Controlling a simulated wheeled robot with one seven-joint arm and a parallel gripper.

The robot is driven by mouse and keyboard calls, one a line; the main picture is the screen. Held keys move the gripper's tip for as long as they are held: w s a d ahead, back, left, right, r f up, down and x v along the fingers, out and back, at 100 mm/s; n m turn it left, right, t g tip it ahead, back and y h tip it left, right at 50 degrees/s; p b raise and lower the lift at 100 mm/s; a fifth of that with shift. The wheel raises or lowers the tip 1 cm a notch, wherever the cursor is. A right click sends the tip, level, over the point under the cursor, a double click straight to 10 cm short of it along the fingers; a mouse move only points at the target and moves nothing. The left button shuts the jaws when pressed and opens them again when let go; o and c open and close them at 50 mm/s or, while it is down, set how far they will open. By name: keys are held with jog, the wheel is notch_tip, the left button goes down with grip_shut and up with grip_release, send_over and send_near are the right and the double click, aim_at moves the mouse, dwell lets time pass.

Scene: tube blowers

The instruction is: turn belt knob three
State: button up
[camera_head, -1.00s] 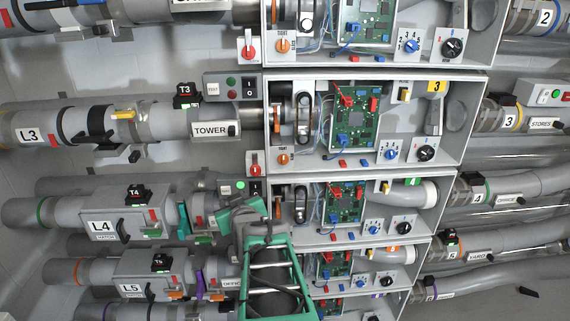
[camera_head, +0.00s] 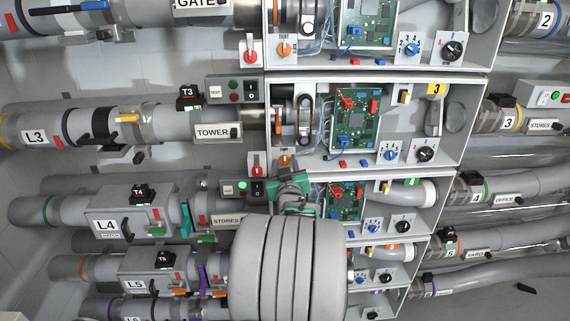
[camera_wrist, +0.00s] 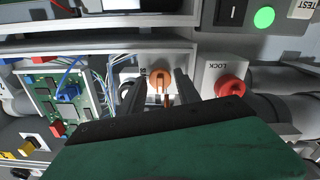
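The orange knob of box three (camera_head: 284,160) sits on the lower left part of the third open box, right of a red knob (camera_head: 257,170). In the wrist view, turned over, the orange knob (camera_wrist: 160,78) shows ahead between two dark fingers, with the red LOCK knob (camera_wrist: 229,87) to its right. My gripper (camera_wrist: 159,92) is open, one finger on each side of the orange knob, with a visible gap to it. Whether the fingertips reach the knob's depth is unclear. In the head view my green gripper body (camera_head: 290,190) is just below the knob; the fingertips are hard to make out.
Box three holds a green circuit board (camera_head: 357,120), a blue knob (camera_head: 390,154) and a black knob (camera_head: 425,154). The TOWER tube (camera_head: 215,131) enters from the left. Below is box four with a lit green button (camera_head: 243,187) on its panel. Loose blue and red blocks lie on box three's floor.

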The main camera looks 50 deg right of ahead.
jog(key=shift+c, duration=0.2)
grip_shut()
jog(key=shift+f+m+b, duration=0.1)
jog(key=shift+m+b, duration=0.2)
jog(key=shift+b, duration=0.2)
jog(key=m+b, duration=0.3)
jog(key=b, duration=0.2)
jog(key=shift+f, duration=0.2)
jog(key=m+b, duration=0.5)
jog(key=b, duration=0.1)
jog(key=shift+m+b, duration=0.3)
jog(key=m+b, duration=0.3)
jog(key=b, duration=0.1)
jog(key=shift+m, duration=0.3)
jog(key=m+b, duration=0.2)
jog(key=m, duration=0.1)
jog(key=m+b, duration=0.2)
jog(key=shift+r, duration=0.25)
